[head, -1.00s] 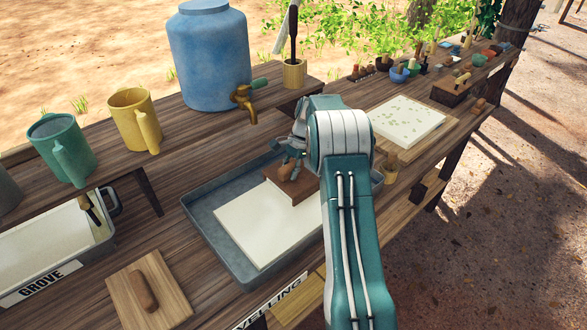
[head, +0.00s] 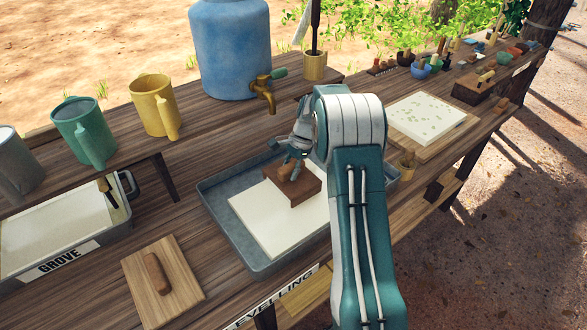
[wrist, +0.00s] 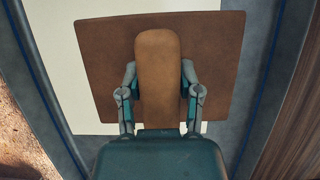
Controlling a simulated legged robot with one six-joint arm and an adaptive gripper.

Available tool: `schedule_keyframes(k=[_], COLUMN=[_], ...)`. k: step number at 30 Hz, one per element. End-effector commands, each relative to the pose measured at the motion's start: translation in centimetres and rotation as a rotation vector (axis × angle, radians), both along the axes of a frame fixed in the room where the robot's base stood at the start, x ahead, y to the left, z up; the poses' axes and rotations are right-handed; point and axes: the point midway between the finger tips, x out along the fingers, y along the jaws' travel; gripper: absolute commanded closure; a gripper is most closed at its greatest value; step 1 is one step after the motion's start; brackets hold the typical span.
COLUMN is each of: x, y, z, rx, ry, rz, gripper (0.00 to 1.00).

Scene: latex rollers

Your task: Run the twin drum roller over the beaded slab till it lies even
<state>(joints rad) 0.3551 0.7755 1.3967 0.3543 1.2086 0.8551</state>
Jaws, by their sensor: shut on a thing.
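My gripper (head: 290,168) is shut on the wooden handle (wrist: 158,80) of a flat brown block (head: 298,190). The block is held over the back part of a smooth cream slab (head: 262,222) in a grey metal tray (head: 216,216). In the wrist view the block (wrist: 105,60) lies flat across the picture and hides much of the slab. I cannot tell whether it touches the slab. A second pale slab with green spots (head: 427,118) lies on a board to the right. I cannot make out a twin drum roller. My arm hides the tray's right part.
A wooden board with a handle (head: 162,285) lies front left, near a tray marked GROVE (head: 50,262). Mugs (head: 153,104) and a blue water jar with a tap (head: 230,50) stand on the raised shelf behind. Small pots and tools crowd the far right.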

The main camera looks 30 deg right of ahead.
Motion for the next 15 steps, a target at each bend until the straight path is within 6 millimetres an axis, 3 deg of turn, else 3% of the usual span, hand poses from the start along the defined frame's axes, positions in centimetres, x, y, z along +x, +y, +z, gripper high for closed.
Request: schedule_keyframes(k=[15], x=[-0.6], y=[3.7], z=[0.0], rx=[-0.001], ry=[-0.003], rz=[0.002], gripper=[0.93])
